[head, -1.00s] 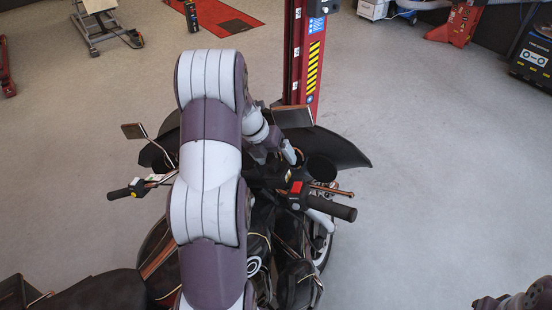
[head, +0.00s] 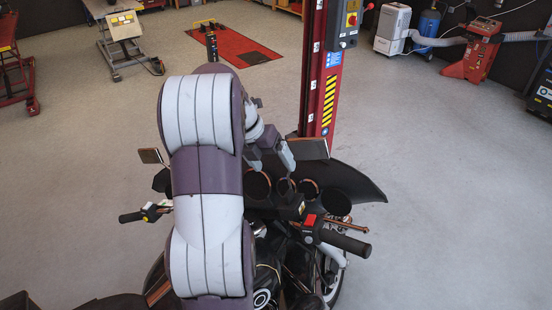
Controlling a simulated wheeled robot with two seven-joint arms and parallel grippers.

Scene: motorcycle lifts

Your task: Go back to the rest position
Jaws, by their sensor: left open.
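My left arm reaches up through the middle of the head view, over a dark motorcycle (head: 352,190). My left gripper (head: 274,176) is open, its fingers pointing down just above the round gauges behind the fairing. I see nothing between its fingers. I cannot tell whether a fingertip touches the dash. The right handlebar grip (head: 345,241) with its red switch is to the right of the gripper. The left handlebar grip (head: 131,217) and a mirror (head: 150,156) are to the left of my arm. My arm hides part of the tank and handlebar. My right gripper is not in view.
A red lift post (head: 322,85) with a control box (head: 350,22) stands right behind the motorcycle. A red floor plate (head: 235,47), a lift cart (head: 125,35) and a red machine (head: 474,50) are farther back.

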